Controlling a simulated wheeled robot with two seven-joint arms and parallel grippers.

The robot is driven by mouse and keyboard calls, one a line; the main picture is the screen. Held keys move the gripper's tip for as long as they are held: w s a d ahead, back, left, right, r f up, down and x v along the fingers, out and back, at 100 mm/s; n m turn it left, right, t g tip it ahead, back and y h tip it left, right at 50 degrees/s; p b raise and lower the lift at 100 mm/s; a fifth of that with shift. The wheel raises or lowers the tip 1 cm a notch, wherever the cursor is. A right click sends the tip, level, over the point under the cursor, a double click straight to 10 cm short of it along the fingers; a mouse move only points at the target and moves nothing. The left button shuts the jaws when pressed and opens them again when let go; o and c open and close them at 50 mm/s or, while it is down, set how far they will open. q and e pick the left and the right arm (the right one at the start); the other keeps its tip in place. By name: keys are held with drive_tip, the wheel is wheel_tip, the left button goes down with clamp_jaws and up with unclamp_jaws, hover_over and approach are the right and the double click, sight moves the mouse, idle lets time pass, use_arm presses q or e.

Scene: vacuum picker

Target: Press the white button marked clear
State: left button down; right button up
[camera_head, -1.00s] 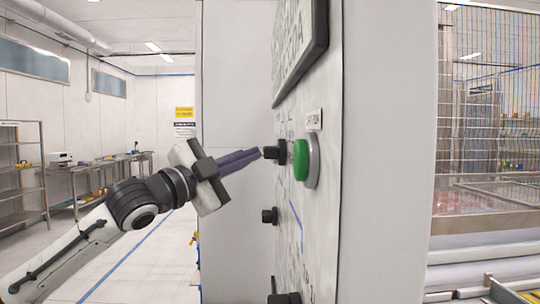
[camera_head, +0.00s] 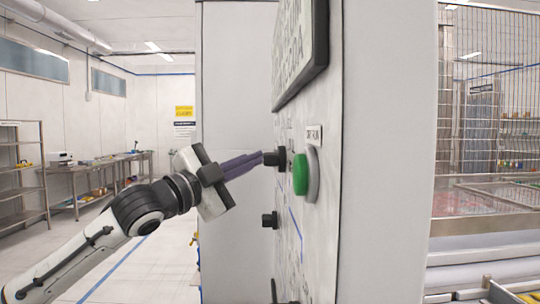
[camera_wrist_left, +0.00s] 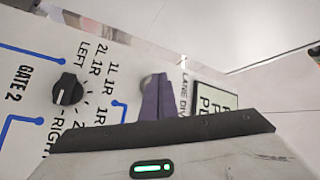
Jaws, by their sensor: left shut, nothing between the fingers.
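The control panel (camera_head: 311,228) is seen nearly edge-on in the head view. My left gripper (camera_head: 261,157) has its purple fingers shut and empty, tips pointing at the panel beside the upper black knob (camera_head: 272,158). They overlap it in the picture; I cannot tell whether they touch. In the left wrist view the fingers (camera_wrist_left: 157,85) hide part of the panel, and a pale grey rounded thing (camera_wrist_left: 148,80) peeks out behind them, too covered to identify. No white button marked clear can be made out. My right gripper is not in view.
A large green button (camera_head: 300,176) sits right of the upper knob, under a small label (camera_head: 314,133). A lower black knob (camera_head: 269,220) juts out below. A black-framed sign (camera_head: 300,50) is above. A Gate 2 knob (camera_wrist_left: 67,92) shows in the left wrist view.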

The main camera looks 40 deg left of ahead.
use_arm(q)
drive_tip(key=shift+w+d+p, duration=0.25)
drive_tip(key=shift+d+p, duration=0.05)
drive_tip(key=shift+p, duration=0.15)
idle(0.8)
idle(0.3)
drive_tip(key=shift+s+a+b, duration=0.5)
drive_tip(key=shift+a+b, duration=0.05)
drive_tip(key=shift+b, duration=0.55)
